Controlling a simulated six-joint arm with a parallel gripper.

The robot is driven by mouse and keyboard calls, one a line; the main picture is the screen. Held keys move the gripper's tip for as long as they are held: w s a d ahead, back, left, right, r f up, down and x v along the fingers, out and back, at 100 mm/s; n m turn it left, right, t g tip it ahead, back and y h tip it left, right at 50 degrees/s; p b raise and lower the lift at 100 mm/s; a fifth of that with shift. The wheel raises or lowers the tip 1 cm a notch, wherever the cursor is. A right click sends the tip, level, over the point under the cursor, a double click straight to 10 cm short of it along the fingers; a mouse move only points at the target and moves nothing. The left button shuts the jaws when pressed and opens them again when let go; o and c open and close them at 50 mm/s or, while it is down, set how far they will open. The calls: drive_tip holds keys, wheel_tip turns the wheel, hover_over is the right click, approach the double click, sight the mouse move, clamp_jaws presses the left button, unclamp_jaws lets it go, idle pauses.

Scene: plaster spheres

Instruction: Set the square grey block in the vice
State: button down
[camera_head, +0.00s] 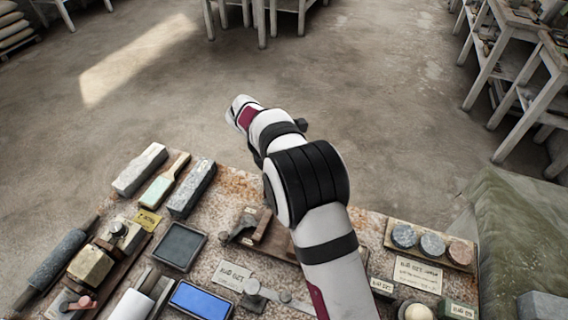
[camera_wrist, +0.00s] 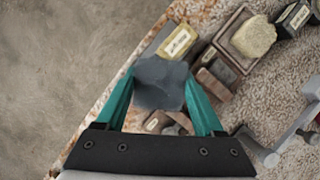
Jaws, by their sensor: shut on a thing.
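My gripper (camera_wrist: 160,88) shows in the wrist view with two teal fingers shut on the square grey block (camera_wrist: 158,73). The block is held above the worktable, and its lower side is hidden. In the head view my arm hides the gripper and the block. A brown fixture (camera_wrist: 213,72), which looks like the vice, lies beyond and below the block in the wrist view. In the head view a brown piece (camera_head: 262,224) shows left of my arm, partly hidden. I cannot tell the gap between its jaws.
The speckled worktable (camera_head: 205,270) is crowded. Grey bars (camera_head: 192,188), a dark tray (camera_head: 180,246), a blue stone (camera_head: 201,299) and a clamped beige block (camera_head: 90,266) lie left. A board with several round discs (camera_head: 432,244) lies right. Open floor lies beyond the table.

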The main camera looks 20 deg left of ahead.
drive_tip(key=s+d+r+m+g+y, duration=0.1)
drive_tip(key=s+m+g+y, duration=0.2)
drive_tip(key=m, duration=2.1)
drive_tip(key=s+g, duration=0.4)
drive_tip(key=s, duration=0.2)
drive_tip(key=shift+s+r+m+y, duration=0.25)
drive_tip(key=shift+s+m+y, duration=0.05)
drive_tip(key=shift+m+y, duration=0.1)
drive_tip(key=shift+f, duration=2.8)
drive_tip(key=shift+f, duration=1)
unclamp_jaws()
drive_tip(key=shift+f, duration=0.1)
